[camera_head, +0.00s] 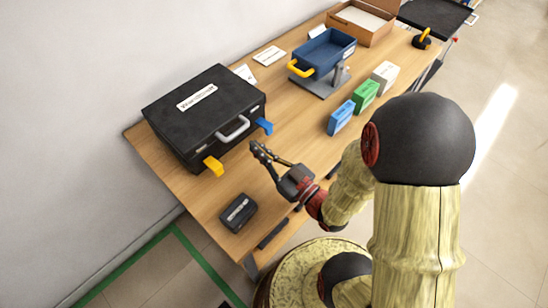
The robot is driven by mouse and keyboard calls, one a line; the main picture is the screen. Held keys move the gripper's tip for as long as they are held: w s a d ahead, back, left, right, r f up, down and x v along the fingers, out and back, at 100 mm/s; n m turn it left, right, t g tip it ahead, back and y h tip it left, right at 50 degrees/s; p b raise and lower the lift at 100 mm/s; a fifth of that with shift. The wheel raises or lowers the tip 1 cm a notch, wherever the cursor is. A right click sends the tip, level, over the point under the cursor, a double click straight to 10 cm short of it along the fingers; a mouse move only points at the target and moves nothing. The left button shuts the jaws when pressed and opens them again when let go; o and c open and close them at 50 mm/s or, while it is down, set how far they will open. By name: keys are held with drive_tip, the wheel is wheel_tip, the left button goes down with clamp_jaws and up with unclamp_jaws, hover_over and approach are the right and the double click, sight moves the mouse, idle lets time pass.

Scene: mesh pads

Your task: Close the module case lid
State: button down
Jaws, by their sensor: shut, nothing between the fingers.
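The module case (205,115) is a black box with a white label on top, a grey handle on its front and a yellow and a blue tab at its front edge. It stands at the left of the table. Its lid (170,110) appears down on the body; any thin gap cannot be made out. My gripper (258,150) is shut and empty, just in front of the case near the blue tab (265,126). It appears apart from the case.
A small black box (238,213) lies at the front left of the wooden table (290,115). Blue (341,118), green (365,96) and white (385,75) boxes stand in a row at the right. A blue tray (330,52) on a stand and a cardboard box (362,20) are farther back. A wall runs behind.

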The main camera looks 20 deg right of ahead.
drive_tip(key=v, duration=0.6)
drive_tip(key=shift+s+d+r, duration=0.15)
drive_tip(key=shift+r, duration=0.5)
drive_tip(key=w+d+g+h+p, duration=0.1)
drive_tip(key=w+d+g+h, duration=0.2)
drive_tip(key=w+d+h, duration=0.35)
drive_tip(key=w+d+r+m+g+h+p, duration=0.2)
drive_tip(key=d+r+g+h, duration=0.1)
drive_tip(key=d+r, duration=0.3)
drive_tip(key=s+a+r+m+g+y, duration=0.1)
drive_tip(key=s+a+r+g, duration=0.2)
drive_tip(key=s+a+r, duration=0.2)
drive_tip(key=s+a+r+m+g+y+p, duration=0.1)
drive_tip(key=s+a+r+g, duration=0.2)
drive_tip(key=s+a+r, duration=0.3)
drive_tip(key=s, duration=0.5)
drive_tip(key=shift+s+a+m, duration=0.25)
drive_tip(key=shift+a+m, duration=0.05)
